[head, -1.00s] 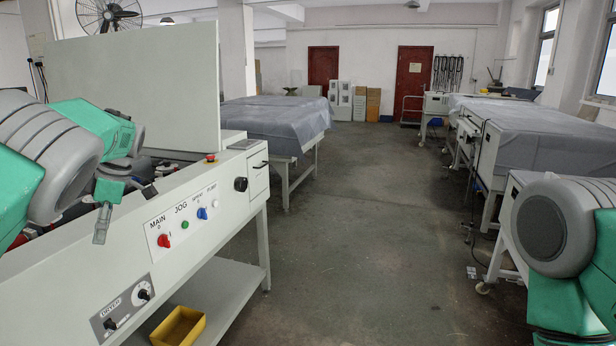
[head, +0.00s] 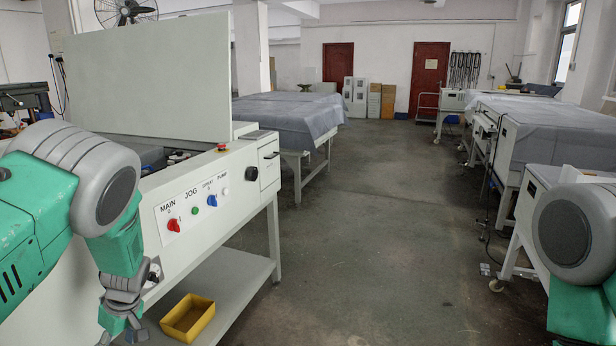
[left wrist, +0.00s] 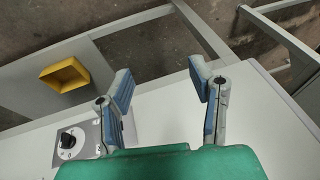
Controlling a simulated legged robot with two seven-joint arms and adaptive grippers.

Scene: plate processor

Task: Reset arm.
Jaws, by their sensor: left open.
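My left gripper (head: 124,328) hangs low at the front of the pale plate processor (head: 240,178), pointing down. In the left wrist view it is open and empty (left wrist: 160,84), with the two blue-padded fingers spread apart. My left arm (head: 105,190) is bent down in front of the machine's near end and hides part of its front. Part of my right arm (head: 575,235) shows at the right edge, but its gripper is out of view.
The front panel has a red switch (head: 173,225), a green button (head: 197,210) and a blue switch (head: 211,201). A yellow bin (head: 188,318) sits on the lower shelf (head: 235,275). A dryer knob (left wrist: 67,141) shows beside the fingers. The aisle floor (head: 380,230) is clear.

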